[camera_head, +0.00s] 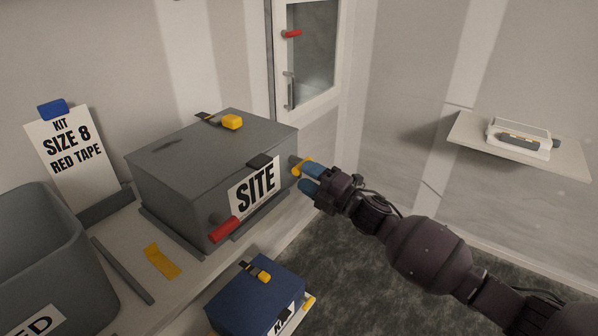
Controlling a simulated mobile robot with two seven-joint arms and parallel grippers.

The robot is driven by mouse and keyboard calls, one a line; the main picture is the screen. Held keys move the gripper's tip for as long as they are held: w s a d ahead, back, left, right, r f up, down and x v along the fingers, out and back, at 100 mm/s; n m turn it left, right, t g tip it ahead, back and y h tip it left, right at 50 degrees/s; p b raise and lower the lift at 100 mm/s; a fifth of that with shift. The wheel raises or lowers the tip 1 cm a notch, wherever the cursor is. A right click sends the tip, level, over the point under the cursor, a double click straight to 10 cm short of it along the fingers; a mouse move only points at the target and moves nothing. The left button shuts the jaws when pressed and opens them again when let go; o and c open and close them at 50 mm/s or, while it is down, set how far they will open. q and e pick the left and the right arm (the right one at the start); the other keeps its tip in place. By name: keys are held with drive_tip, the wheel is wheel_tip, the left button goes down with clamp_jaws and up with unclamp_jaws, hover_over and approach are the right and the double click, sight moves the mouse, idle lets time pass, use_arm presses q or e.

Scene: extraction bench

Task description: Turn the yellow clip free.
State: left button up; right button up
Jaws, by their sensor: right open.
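A grey box (190,160) labelled SITE stands on the bench. A small yellow clip (301,166) sticks out at the right end of its front side. My right gripper (305,179), with blue fingertips, is open right beside this clip. The upper fingertip overlaps or almost touches it; I cannot tell whether they touch. A yellow latch piece (232,122) with a dark strap lies on the lid. My left gripper is out of view.
A blue box (245,297) with a yellow latch stands in front, lower down. A grey bin (40,250) and a kit sign (72,160) stand at left. A yellow strip (162,261) lies on the bench. A wall shelf (470,140) holds a white case. A cabinet door (312,60) stands behind.

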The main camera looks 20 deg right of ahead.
drive_tip(key=v, duration=0.7)
drive_tip(key=shift+d, duration=0.15)
idle(0.3)
drive_tip(key=s+d+f+m+g+h, duration=0.1)
drive_tip(key=s+f+m+h, duration=0.5)
drive_tip(key=m, duration=0.4)
drive_tip(key=s+d+f+m+h, duration=0.2)
drive_tip(key=s+f+m+h, duration=0.25)
drive_tip(key=f+m, duration=0.5)
drive_tip(key=s+f+m+g+h, duration=0.1)
drive_tip(key=s+f+m+g, duration=0.1)
drive_tip(key=s+f, duration=0.3)
drive_tip(key=s+f+m+g+h, duration=0.1)
drive_tip(key=s+f+m, duration=0.2)
drive_tip(key=s, duration=1)
wheel_tip(320, 180, down, 2)
drive_tip(key=shift+g, duration=0.4)
